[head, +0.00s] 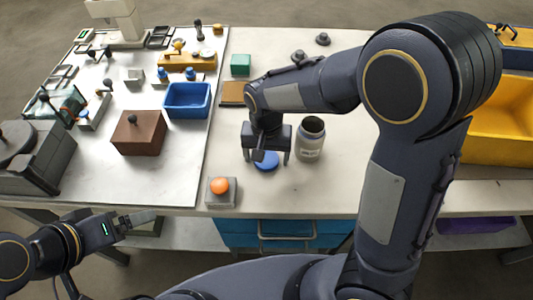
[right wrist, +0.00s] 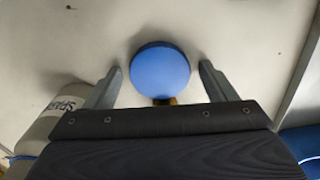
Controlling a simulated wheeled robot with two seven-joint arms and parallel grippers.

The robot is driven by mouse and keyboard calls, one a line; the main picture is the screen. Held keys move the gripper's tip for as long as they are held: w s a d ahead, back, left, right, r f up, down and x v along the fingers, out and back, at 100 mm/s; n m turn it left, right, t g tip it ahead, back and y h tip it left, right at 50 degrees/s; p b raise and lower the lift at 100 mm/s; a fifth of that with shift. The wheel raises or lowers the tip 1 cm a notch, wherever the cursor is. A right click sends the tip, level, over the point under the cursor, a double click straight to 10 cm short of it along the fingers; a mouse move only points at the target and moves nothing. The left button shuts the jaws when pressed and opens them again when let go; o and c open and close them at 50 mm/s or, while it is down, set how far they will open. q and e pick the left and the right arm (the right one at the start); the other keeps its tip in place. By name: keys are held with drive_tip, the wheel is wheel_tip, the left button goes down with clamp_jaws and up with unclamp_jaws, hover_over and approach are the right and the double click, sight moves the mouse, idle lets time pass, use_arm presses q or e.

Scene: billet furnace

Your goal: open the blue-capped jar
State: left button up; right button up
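The jar (head: 310,139) stands upright on the pale table with its mouth uncovered. Its label shows in part at the left of the right wrist view (right wrist: 62,108). The blue cap (head: 266,161) is off the jar, to its left, and appears to lie on the table. My right gripper (head: 266,158) is over the cap with its fingers spread. In the right wrist view the cap (right wrist: 160,71) sits between the fingertips, with a gap on both sides. My left gripper (head: 148,220) is at the lower left, away from the jar; its finger opening is unclear.
An orange button on a grey box (head: 222,191) is near the front edge, left of the cap. A blue bin (head: 187,100), a brown box (head: 139,135) and a green block (head: 240,65) stand further left. A yellow bin (head: 500,120) is at the right.

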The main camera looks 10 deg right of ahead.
sight(269, 159)
drive_tip(key=shift+r, duration=0.45)
wheel_tip(269, 159, up, 12)
drive_tip(key=p, duration=0.1)
drive_tip(key=shift+f, duration=0.25)
drive_tip(key=s+d+n+t+y, duration=0.1)
drive_tip(key=s+d+t+y, duration=0.1)
drive_tip(key=s+d, duration=0.3)
drive_tip(key=s+d+n+t+y, duration=0.1)
drive_tip(key=s+d+t, duration=0.2)
drive_tip(key=s+d, duration=0.3)
drive_tip(key=s, duration=0.5)
drive_tip(key=shift+s+f+t+y, duration=0.25)
drive_tip(key=shift+t+y, duration=0.15)
